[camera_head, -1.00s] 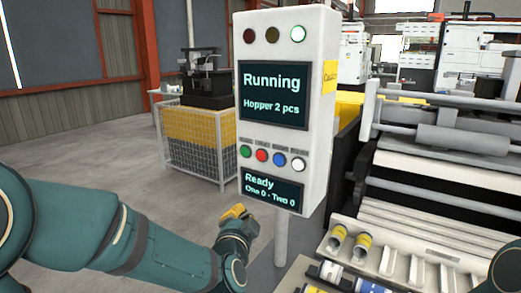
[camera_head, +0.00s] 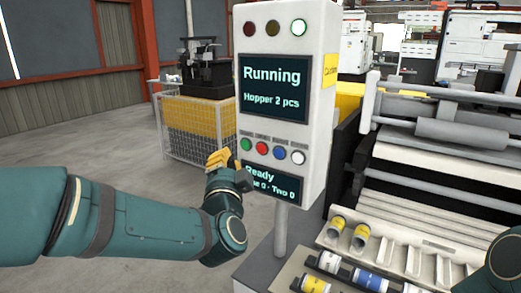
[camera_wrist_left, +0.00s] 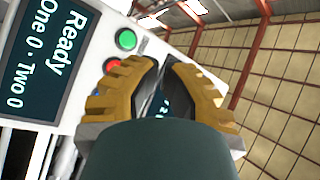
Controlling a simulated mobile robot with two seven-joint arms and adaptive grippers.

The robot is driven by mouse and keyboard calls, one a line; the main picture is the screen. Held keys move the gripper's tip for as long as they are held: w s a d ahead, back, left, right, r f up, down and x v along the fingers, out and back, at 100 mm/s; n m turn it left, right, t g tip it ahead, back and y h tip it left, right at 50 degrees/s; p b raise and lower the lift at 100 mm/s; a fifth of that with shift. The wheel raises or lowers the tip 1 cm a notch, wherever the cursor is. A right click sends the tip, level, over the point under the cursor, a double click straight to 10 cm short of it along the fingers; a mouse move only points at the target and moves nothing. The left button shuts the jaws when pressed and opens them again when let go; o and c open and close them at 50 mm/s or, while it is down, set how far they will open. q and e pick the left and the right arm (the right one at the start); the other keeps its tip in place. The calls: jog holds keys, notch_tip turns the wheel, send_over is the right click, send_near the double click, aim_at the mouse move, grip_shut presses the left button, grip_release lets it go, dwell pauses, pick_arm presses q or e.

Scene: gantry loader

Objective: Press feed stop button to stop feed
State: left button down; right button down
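The control panel (camera_head: 318,130) is a white box on a post. Its upper screen (camera_head: 272,88) reads "Running, Hopper 2 pcs". Below is a row of green (camera_head: 246,144), red (camera_head: 262,148), blue (camera_head: 280,153) and white (camera_head: 298,158) buttons; their labels are too small to read. My left gripper (camera_head: 218,158) has yellow fingers and appears shut and empty. It is at the panel's lower left, beside the green button. In the left wrist view the fingertips (camera_wrist_left: 162,62) are near the green button (camera_wrist_left: 126,39), and the red button is mostly hidden behind a finger. My right gripper is out of view.
The lower screen (camera_head: 260,181) shows "Ready", partly covered by my left gripper. The machine (camera_head: 440,160) with a slotted tray and several cylindrical parts stands to the right. A mesh-fenced stand (camera_head: 190,125) is behind on the left. The floor at left is open.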

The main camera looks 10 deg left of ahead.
pick_arm(q)
jog(key=w+d, duration=0.2)
jog(key=w, duration=0.5)
jog(key=shift+d+p, duration=0.3)
jog(key=shift+p, duration=0.1)
jog(key=shift+w, duration=0.2)
dwell(0.9)
jog(key=shift+w+d, duration=0.15)
jog(key=shift+w, duration=0.15)
jog(key=shift+w+d, duration=0.1)
jog(key=shift+w, duration=0.25)
dwell(0.6)
jog(key=shift+s, duration=0.1)
jog(key=shift+s+a, duration=0.2)
jog(key=shift+s, duration=0.45)
jog(key=s, duration=0.1)
jog(key=s+a, duration=0.1)
jog(key=s, duration=0.2)
jog(key=shift+s+a, duration=0.35)
jog(key=shift+a, duration=0.05)
dwell(0.3)
